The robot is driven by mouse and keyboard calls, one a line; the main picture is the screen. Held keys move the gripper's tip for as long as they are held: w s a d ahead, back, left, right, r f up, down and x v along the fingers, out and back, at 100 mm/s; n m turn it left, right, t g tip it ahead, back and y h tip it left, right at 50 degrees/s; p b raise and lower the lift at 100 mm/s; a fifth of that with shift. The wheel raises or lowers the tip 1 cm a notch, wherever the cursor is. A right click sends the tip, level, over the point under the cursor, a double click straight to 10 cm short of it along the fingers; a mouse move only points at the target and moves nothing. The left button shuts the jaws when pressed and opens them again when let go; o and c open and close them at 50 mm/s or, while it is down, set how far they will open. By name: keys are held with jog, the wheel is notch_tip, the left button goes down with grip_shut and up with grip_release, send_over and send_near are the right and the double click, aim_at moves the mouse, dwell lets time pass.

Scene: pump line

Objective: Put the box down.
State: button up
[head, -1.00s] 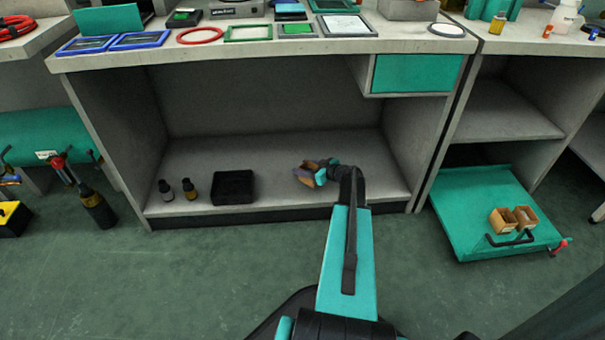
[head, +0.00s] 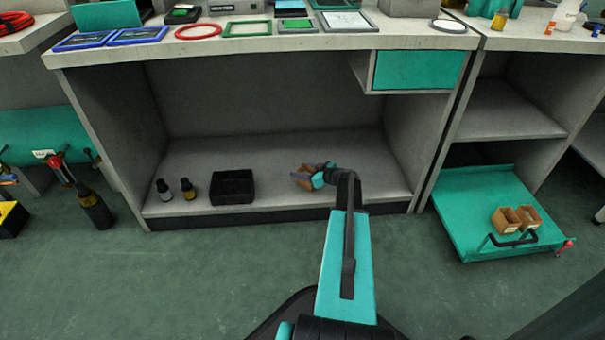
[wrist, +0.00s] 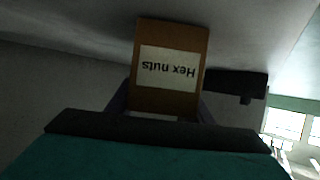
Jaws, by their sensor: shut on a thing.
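The box is a small brown one, and in the wrist view (wrist: 170,35) its white label reads "Hex nuts", upside down. My gripper (head: 309,179) is shut on the box (head: 302,173) inside the open lower bay of the bench. In the head view the box shows small at the gripper's tip, over the bay's bottom shelf (head: 270,160). I cannot tell whether its underside touches the shelf. The gripper partly hides the box.
On the same shelf, to the left, stand a black bin (head: 232,188) and two small dark bottles (head: 187,189). The shelf between bin and gripper is clear.

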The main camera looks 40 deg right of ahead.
jog(key=shift+f, duration=0.1)
dwell(0.3)
jog(key=o, duration=1.2)
jog(key=shift+s+r, duration=0.1)
jog(key=shift+r, duration=0.15)
jog(key=p+v, duration=0.3)
jog(key=v, duration=0.8)
jog(key=shift+s, duration=0.4)
